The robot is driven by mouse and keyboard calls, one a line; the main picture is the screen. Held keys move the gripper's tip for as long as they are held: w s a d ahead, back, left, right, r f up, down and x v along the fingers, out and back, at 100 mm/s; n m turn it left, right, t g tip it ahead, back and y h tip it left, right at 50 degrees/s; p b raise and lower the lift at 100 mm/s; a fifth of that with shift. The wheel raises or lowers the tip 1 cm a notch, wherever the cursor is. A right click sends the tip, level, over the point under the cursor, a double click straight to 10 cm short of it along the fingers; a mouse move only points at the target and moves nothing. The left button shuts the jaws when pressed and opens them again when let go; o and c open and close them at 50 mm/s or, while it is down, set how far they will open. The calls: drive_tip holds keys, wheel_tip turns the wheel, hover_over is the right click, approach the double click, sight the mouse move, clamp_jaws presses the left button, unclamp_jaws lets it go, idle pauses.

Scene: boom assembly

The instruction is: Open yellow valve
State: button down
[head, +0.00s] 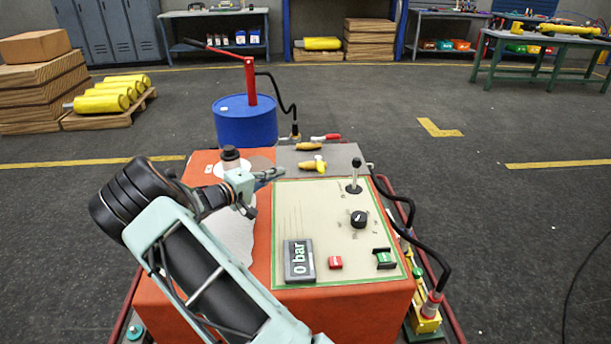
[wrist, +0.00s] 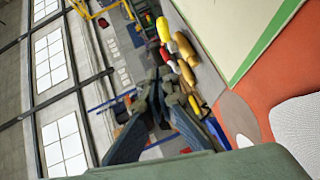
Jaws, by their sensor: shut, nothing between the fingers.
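The yellow valve (head: 318,163) has a bright yellow handle and sits on the grey plate at the back of the orange console. A yellow handle (wrist: 163,30) shows in the wrist view beside brass-coloured fittings (wrist: 184,48); it appears to be the same valve. My gripper (head: 281,172) is shut and empty, to the left of the valve and apart from it. In the wrist view, my gripper's fingers (wrist: 166,88) point toward the fittings, with the yellow handle above their tips. The valve's base is too small to make out.
A brass fitting (head: 308,146) and a red handle (head: 326,137) lie just behind the valve. The console panel (head: 300,215) carries a lever (head: 355,175), knob (head: 358,219) and a 0 bar display (head: 299,260). A blue drum (head: 245,125) with a red pump stands behind.

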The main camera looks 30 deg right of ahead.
drive_tip(key=shift+w+f+t, duration=0.15)
drive_tip(key=shift+w+f, duration=0.1)
drive_tip(key=shift+f, duration=0.3)
drive_tip(key=shift+w+f+t, duration=0.15)
drive_tip(key=shift+w+f, duration=0.05)
drive_tip(key=shift+f, duration=0.3)
approach(320, 165)
drive_tip(key=w, duration=0.1)
drive_tip(key=w+d, duration=0.1)
drive_tip(key=w, duration=0.1)
drive_tip(key=w+d+f, duration=0.1)
drive_tip(key=w, duration=0.1)
drive_tip(key=shift+w, duration=0.15)
drive_tip(key=shift+s+d+f, duration=0.1)
drive_tip(key=shift+s+d, duration=0.2)
drive_tip(key=shift+d, duration=0.25)
drive_tip(key=shift+s+d+f, duration=0.1)
drive_tip(key=shift+s+d, duration=0.2)
drive_tip(key=shift+d, duration=0.2)
drive_tip(key=shift+s+d+f, duration=0.1)
drive_tip(key=shift+s+d, duration=0.15)
drive_tip(key=shift+d, duration=0.3)
